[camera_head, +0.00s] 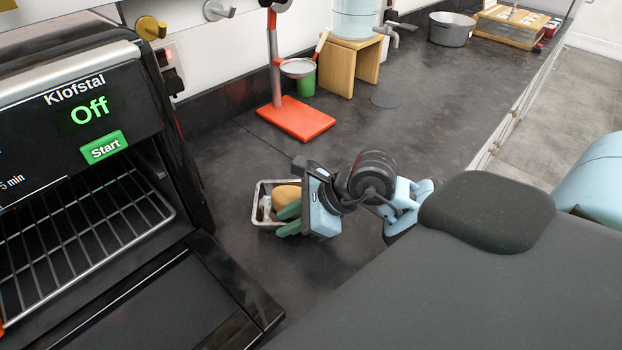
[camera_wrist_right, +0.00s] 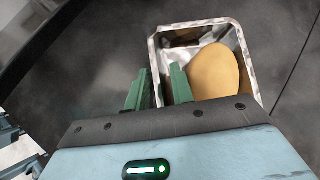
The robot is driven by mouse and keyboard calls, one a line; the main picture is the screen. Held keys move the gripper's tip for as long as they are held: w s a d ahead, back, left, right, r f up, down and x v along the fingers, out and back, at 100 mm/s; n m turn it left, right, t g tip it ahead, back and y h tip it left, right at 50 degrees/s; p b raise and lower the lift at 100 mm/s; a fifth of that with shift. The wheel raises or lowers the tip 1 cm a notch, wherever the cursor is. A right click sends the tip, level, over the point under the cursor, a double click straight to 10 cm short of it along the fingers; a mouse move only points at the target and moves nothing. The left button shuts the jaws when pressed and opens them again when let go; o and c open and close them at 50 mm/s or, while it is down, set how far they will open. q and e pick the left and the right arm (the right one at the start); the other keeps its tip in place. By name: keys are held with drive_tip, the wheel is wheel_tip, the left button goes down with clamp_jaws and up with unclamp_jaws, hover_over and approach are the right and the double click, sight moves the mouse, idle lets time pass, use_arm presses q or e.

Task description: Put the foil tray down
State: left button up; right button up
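The foil tray (camera_head: 262,187) is a small, silvery, open rectangular tray on or just above the dark counter, right of the oven; I cannot tell whether its base touches. A tan, potato-like oval item (camera_head: 286,195) lies in it. In the right wrist view the tray (camera_wrist_right: 158,52) and the oval item (camera_wrist_right: 214,72) show from above. My right gripper (camera_head: 288,218) has its green fingers on either side of the tray's near wall, closed to a narrow gap on it. In the wrist view the fingertips (camera_wrist_right: 160,80) straddle that wall. My left gripper is not in view.
The oven (camera_head: 92,105) stands at left, its door (camera_head: 165,300) folded down and a wire rack (camera_head: 85,225) inside; its display reads Off. A red stand (camera_head: 297,118) and wooden stool (camera_head: 340,72) are further back. Bare counter (camera_head: 420,130) lies right of the tray.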

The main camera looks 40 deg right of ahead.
drive_tip(key=v, duration=1.1)
drive_tip(key=shift+s+r, duration=0.1)
drive_tip(key=shift+c, duration=0.2)
